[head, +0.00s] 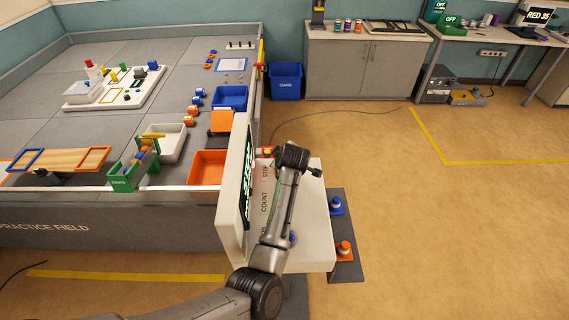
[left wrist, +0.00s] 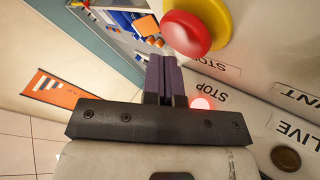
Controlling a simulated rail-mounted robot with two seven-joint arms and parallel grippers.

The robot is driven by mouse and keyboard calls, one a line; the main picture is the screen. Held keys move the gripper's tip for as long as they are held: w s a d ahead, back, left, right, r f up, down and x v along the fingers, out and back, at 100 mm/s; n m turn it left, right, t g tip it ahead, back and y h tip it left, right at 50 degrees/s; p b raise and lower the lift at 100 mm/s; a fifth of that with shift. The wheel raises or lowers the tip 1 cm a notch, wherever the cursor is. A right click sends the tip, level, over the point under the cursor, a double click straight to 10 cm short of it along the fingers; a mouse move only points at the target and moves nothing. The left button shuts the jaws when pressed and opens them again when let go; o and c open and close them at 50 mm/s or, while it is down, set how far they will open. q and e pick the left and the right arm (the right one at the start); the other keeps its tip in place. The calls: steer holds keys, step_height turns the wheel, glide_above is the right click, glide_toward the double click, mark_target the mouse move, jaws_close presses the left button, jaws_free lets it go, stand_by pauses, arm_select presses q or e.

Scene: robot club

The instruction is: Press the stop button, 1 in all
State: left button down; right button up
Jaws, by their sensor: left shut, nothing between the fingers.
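The stop button is a red mushroom cap on a yellow round base. It shows large at the top of the left wrist view (left wrist: 186,33) and small and partly hidden beside my arm in the head view (head: 267,152). It sits on a white console (head: 310,245) with STOP and COUNT labels. My left gripper (left wrist: 161,58) is shut and empty, its dark fingertips just below and left of the button in the wrist view, with no contact visible. In the head view my left arm's end covers part of the console, and the fingertips cannot be made out.
A small glowing red lamp (left wrist: 203,104) and a dark round knob (left wrist: 286,158) are on the console. An upright display panel (head: 235,185) stands at its left. The practice field (head: 60,215) lies beyond. Open floor lies further right.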

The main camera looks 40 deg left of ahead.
arm_select(q)
steer(key=shift+r, duration=0.1)
steer(key=shift+r, duration=0.1)
step_height(320, 180, up, 5)
steer(key=p, duration=0.4)
stand_by(0.3)
stand_by(0.7)
